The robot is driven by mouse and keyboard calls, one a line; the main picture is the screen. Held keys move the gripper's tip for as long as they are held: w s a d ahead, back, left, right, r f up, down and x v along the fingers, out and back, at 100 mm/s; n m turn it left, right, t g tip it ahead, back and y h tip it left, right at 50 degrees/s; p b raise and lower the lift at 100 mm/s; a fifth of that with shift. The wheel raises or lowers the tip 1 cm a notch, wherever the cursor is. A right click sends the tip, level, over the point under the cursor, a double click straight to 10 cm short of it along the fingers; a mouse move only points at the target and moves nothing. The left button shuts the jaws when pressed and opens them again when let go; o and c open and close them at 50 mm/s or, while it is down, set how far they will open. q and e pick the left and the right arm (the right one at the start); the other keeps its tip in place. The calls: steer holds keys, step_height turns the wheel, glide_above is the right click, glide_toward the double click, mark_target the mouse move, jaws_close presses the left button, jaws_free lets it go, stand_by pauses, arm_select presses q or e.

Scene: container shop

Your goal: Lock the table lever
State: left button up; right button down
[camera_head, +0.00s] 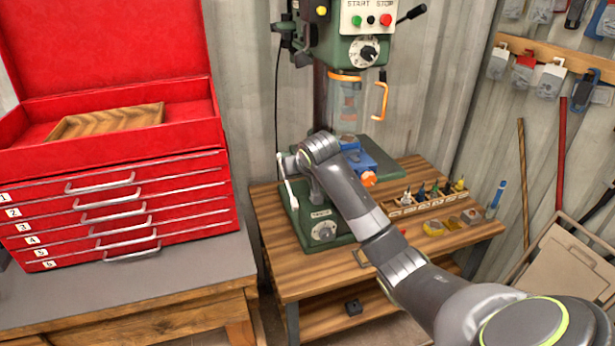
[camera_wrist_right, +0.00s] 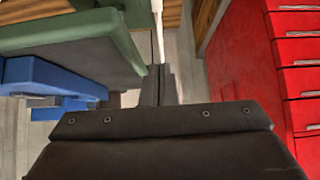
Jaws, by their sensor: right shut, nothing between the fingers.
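A drill press (camera_head: 322,110) stands on the wooden bench, with a green base plate (camera_head: 300,222). A slim white lever (camera_head: 286,183) stands at the plate's left side, slightly tilted. My right arm reaches in from the lower right, and its gripper (camera_head: 297,168) is beside the lever, partly hidden by the wrist. In the right wrist view the gripper (camera_wrist_right: 159,88) is shut and empty, and the white lever (camera_wrist_right: 157,28) shows just beyond the fingertips. I cannot tell whether they touch. A round dial (camera_head: 323,232) sits on the plate's front. My left gripper is out of view.
A red tool chest (camera_head: 120,205) with numbered drawers stands to the left, with a narrow gap before the wooden bench (camera_head: 305,285). A blue vise (camera_head: 372,160) and a wooden bit rack (camera_head: 425,203) lie behind my arm. Tools hang on the right wall.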

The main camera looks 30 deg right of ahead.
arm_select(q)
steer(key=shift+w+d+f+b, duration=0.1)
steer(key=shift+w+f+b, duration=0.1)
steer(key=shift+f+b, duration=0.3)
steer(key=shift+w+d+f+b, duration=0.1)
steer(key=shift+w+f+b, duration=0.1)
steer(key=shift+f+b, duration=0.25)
arm_select(e)
steer(key=s+a+r, duration=0.1)
steer(key=s+r, duration=0.1)
steer(key=s, duration=0.3)
steer(key=shift+s+r, duration=0.25)
steer(key=shift+r, duration=0.1)
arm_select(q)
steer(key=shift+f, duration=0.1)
arm_select(e)
steer(key=shift+a, duration=0.1)
